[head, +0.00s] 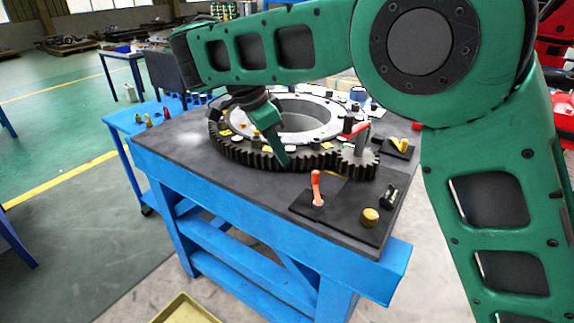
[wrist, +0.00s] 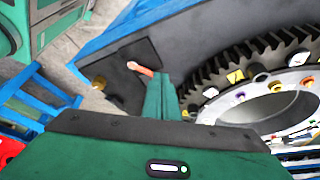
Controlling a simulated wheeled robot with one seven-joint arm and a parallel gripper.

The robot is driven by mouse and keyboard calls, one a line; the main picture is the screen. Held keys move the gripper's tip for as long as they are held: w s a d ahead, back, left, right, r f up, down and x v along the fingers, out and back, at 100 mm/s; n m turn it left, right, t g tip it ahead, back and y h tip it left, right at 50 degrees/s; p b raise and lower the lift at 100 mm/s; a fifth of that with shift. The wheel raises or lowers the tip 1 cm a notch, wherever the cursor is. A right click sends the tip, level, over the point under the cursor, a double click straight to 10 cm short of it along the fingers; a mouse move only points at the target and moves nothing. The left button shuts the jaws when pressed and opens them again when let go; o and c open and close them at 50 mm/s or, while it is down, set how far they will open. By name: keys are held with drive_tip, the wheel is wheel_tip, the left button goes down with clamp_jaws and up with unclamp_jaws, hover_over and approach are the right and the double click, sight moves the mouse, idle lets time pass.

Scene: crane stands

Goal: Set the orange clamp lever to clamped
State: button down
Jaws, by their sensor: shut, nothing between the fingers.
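The orange clamp lever (head: 316,187) stands nearly upright on a dark plate (head: 338,221) at the front right of the bench, in the head view. Its position markings cannot be read. My gripper (head: 284,162) is shut and empty, pointing down beside the big gear, to the left of and behind the lever, apart from it. In the wrist view my shut fingers (wrist: 163,80) show just right of the orange lever (wrist: 141,69); they may cover part of it.
The big toothed gear (head: 262,158) and small gear (head: 358,161) stand close behind the lever. A yellow knob (head: 370,217) and a black switch (head: 389,195) share its plate. Another plate with a yellow lever (head: 398,144) lies farther back. The bench's left top is clear.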

drive_tip(key=shift+v, duration=0.85)
drive_tip(key=w+d+r+n+g, duration=0.1)
drive_tip(key=w+d+r, duration=0.15)
drive_tip(key=d, duration=1.45)
drive_tip(key=s+d+n+g, duration=0.1)
drive_tip(key=s+d, duration=0.1)
drive_tip(key=d, duration=0.8)
drive_tip(key=s+d, duration=0.3)
drive_tip(key=d, duration=0.7)
drive_tip(key=s+d+f+n+y, duration=0.1)
drive_tip(key=s+d+f, duration=0.2)
drive_tip(key=s+d, duration=0.5)
drive_tip(key=s+d+f+n+y, duration=0.2)
drive_tip(key=s+d+f, duration=0.25)
drive_tip(key=s, duration=0.75)
drive_tip(key=s+f+y, duration=0.1)
drive_tip(key=s+f, duration=0.2)
drive_tip(key=s, duration=0.4)
drive_tip(key=shift+a+n, duration=0.25)
drive_tip(key=shift+n, duration=0.05)
drive_tip(key=shift+s, duration=0.1)
